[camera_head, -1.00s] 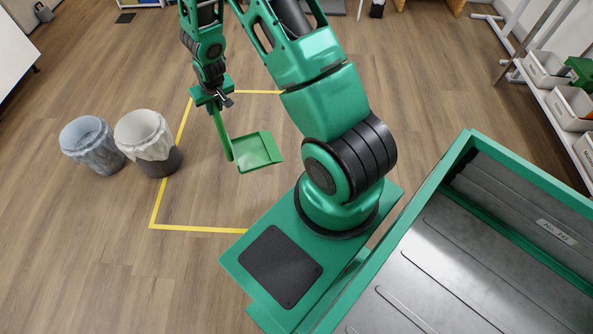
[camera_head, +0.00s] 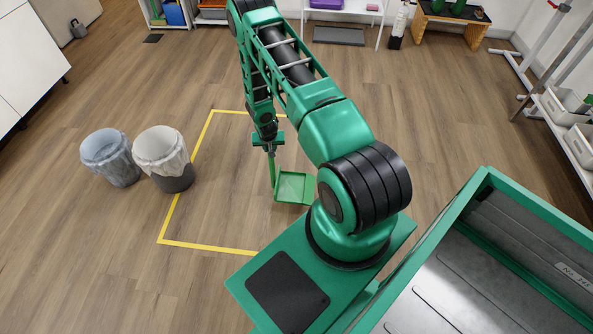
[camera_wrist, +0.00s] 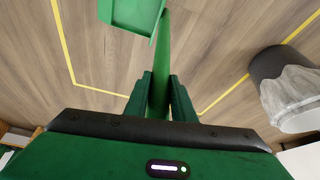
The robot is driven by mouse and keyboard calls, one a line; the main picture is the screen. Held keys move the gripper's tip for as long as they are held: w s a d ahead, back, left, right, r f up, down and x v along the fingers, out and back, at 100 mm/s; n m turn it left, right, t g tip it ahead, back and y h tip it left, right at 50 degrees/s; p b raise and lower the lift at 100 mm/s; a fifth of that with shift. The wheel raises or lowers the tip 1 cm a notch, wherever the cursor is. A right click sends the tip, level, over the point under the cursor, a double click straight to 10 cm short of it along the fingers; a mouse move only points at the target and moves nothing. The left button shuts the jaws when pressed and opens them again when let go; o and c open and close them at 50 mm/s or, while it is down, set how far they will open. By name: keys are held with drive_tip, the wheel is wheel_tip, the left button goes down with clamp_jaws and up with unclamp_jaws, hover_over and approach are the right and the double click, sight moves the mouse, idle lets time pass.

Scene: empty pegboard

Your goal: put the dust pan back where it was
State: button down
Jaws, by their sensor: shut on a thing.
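A green dust pan (camera_head: 294,187) with a long upright handle hangs from my gripper (camera_head: 269,147), above the floor area outlined in yellow tape. My gripper is shut on the dust pan's handle. In the wrist view the handle stands between the two fingers (camera_wrist: 159,95), and part of the dust pan's tray (camera_wrist: 131,14) shows at the top edge. The empty pegboard is not in view.
Two waste bins, one with a grey liner (camera_head: 111,157) and one with a white liner (camera_head: 164,158), stand left of the yellow tape (camera_head: 204,246). A wooden bench (camera_head: 449,27) and shelves (camera_head: 185,12) are at the back. White bins (camera_head: 565,105) line the right. Open floor lies between.

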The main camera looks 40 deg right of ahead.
drive_tip(key=s+d+f, duration=0.3)
drive_tip(key=d+f, duration=0.5)
drive_tip(key=f, duration=0.1)
drive_tip(key=shift+s, duration=0.4)
drive_tip(key=shift+f, duration=0.2)
drive_tip(key=c, duration=1.5)
unclamp_jaws()
